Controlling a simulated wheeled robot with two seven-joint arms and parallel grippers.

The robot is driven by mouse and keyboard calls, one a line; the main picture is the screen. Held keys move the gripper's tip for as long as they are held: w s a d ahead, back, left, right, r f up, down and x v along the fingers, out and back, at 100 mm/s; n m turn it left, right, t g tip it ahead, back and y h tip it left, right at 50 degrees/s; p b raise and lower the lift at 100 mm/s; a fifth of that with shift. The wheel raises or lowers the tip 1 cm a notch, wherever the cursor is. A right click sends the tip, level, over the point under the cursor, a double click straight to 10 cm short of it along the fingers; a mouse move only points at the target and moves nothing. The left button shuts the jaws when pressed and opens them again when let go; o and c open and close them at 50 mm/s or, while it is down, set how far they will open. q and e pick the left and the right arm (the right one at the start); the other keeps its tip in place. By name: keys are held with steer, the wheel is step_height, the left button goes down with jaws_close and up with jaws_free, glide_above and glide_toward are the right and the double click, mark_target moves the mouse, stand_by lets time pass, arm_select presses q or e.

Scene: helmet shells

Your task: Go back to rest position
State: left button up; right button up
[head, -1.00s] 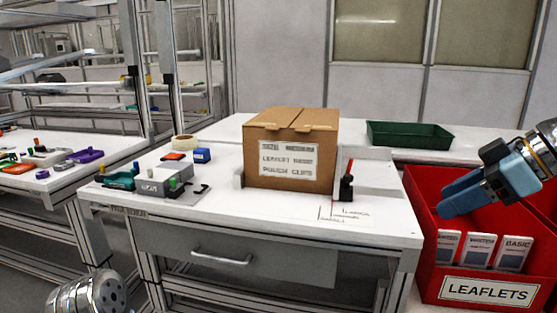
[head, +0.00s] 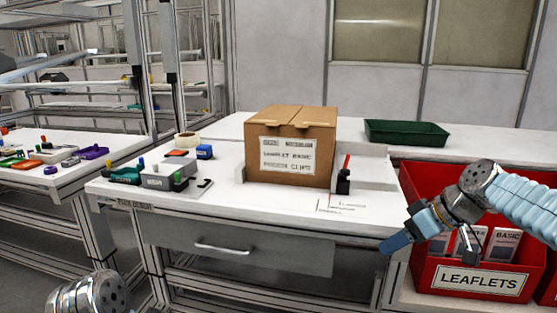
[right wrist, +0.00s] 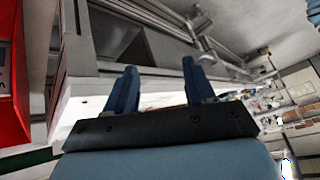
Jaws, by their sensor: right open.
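My right gripper (head: 396,243) is in front of the red leaflets bin, near the right front corner of the white table. In the right wrist view its two blue fingers (right wrist: 158,88) stand apart with nothing between them. A rounded metal part of my left arm shows at the bottom left of the head view. The left gripper itself is out of view.
A closed cardboard box (head: 290,150) stands on the white table (head: 225,205). The red bin (head: 425,275) holds several leaflet packs. A green tray (head: 407,133) lies behind. Small tools and a tape roll (head: 187,139) sit at the table's left.

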steer(key=s+a+f+m+g+h, duration=0.1)
steer(key=a+f+m, duration=0.25)
steer(key=f, duration=1.35)
steer(key=s+a+f+m+g+h, duration=0.15)
steer(key=a+f, duration=0.25)
steer(key=f, duration=1.2)
steer(key=s+a+f+m, duration=0.1)
steer(key=s+a+f, duration=0.2)
steer(key=s+f, duration=0.5)
steer(key=s+a+f+m+g, duration=0.1)
steer(key=s+a+f+m, duration=0.1)
steer(key=s+f, duration=0.5)
steer(key=s+a, duration=0.1)
steer(key=s, duration=0.2)
steer(key=shift+s+a+f+m, duration=0.3)
steer(key=shift+s+a+f, duration=0.1)
steer(key=shift+y, duration=0.25)
